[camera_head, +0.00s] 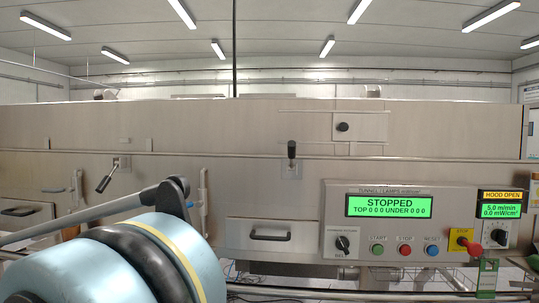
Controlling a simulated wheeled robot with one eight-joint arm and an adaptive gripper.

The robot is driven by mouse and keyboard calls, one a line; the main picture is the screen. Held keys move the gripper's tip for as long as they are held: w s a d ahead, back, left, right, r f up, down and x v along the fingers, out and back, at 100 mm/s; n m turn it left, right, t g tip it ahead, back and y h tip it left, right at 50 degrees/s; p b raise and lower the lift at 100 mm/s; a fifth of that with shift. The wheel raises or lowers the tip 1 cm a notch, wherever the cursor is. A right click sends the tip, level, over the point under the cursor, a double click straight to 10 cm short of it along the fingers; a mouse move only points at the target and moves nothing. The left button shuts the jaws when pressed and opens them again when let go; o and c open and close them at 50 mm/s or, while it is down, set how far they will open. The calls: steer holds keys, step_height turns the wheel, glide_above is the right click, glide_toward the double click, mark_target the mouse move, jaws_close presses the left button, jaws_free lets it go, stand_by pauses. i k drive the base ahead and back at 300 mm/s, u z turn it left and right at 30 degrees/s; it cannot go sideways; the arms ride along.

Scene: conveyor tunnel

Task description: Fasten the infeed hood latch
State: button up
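Two small black-handled levers on the steel machine front look like latches. The left lever (106,180) hangs tilted down to the left from its mounting plate (124,162). The middle lever (291,150) stands upright on its own plate (291,171). I cannot tell which belongs to the infeed hood. The long steel hood panel (200,125) runs across the machine above them. An amber sign (502,195) reads "HOOD OPEN". My gripper is not in view; what looks like my arm (120,260) fills the lower left, below the left lever, and hides part of the machine front.
The control panel (385,187) at right has a green display (388,206) reading "STOPPED", several buttons, and a red knob (475,248) jutting out. A drawer handle (270,236) sticks out at the middle. A black knob (342,127) sits on the upper panel.

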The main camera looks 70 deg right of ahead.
mark_target(291, 144)
steer(key=u, duration=0.15)
steer(key=k, duration=0.8)
steer(key=z, duration=5.2)
